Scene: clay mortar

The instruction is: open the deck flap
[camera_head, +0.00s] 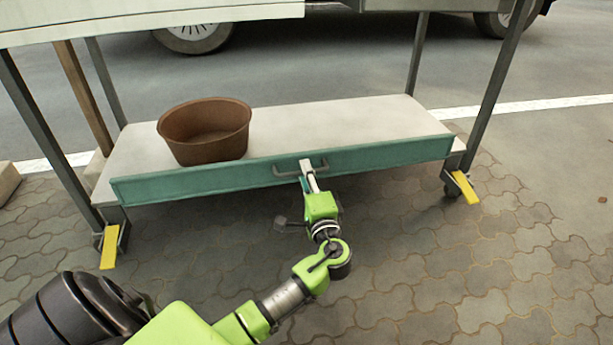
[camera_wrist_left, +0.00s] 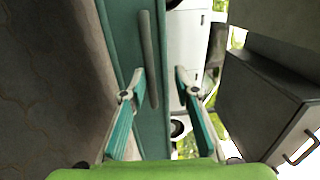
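The deck flap (camera_head: 220,182) is a long teal panel along the front edge of the low deck. It stands upright, with a grey bar handle (camera_head: 319,165) at its middle. My left gripper (camera_head: 307,169) is at the handle. In the left wrist view, the flap (camera_wrist_left: 120,40) runs up and down the picture and the handle (camera_wrist_left: 149,50) shows between the two fingertips, closer to the left one. The left gripper (camera_wrist_left: 160,76) is open with a wide gap. I cannot tell if a finger touches the handle. My right gripper is out of view.
A brown round tub (camera_head: 204,140) stands on the left of the pale deck (camera_head: 340,120). Grey posts (camera_head: 489,80) rise at the corners, with yellow pedals (camera_head: 465,187) at the feet. Paving in front is clear. A vehicle wheel (camera_head: 193,36) shows behind.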

